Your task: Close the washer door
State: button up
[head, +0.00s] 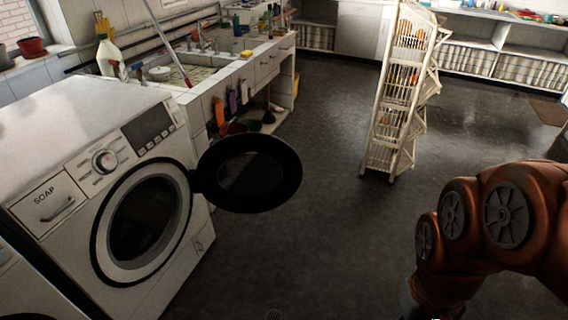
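A white washer (60,160) stands at the left in the head view, with a soap drawer, a dial and a dark display on its front. Its round dark door (248,173) is open, swung out to the right from the hinge at the right of the drum opening (140,218). The door stands over the floor, with nothing touching it. My orange arm shows at the lower right, well apart from the door. My gripper is out of view, below or beyond the picture edge.
A tiled sink counter (225,75) runs behind the washer, with bottles and hanging items. A white slatted rack (378,158) stands upright at the centre right. Dark floor (320,250) between the door and my arm is clear.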

aim_at(240, 173)
jog(key=z, duration=0.05)
jog(key=i, duration=4.85)
jog(key=u, duration=3.15)
